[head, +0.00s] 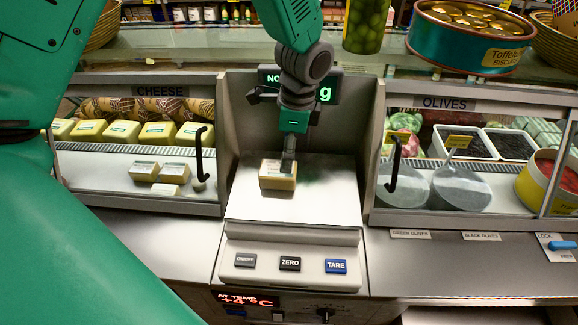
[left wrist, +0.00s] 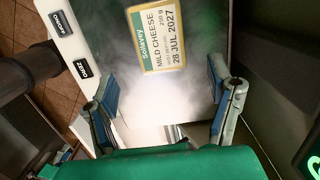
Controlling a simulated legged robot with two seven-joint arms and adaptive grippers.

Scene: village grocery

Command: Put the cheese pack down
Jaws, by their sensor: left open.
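The cheese pack (head: 278,176) is a small pale yellow block lying on the steel plate (head: 325,205) of the scale. In the left wrist view the pack (left wrist: 158,38) shows its label, reading mild cheese, 28 JUL 2027. My left gripper (head: 289,160) points down at the pack from above, partly hiding its right side. In the left wrist view the gripper (left wrist: 163,88) has its fingers wide apart, with the pack's label just beyond the fingertips and no finger touching it that I can see. My right gripper is not in view.
The scale has buttons, including zero (head: 290,263) and tare (head: 336,266). A cheese display (head: 135,190) with several packs stands left, an olives display (head: 470,205) right. A biscuit tin (head: 470,45) stands on the upper shelf. The plate's front is clear.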

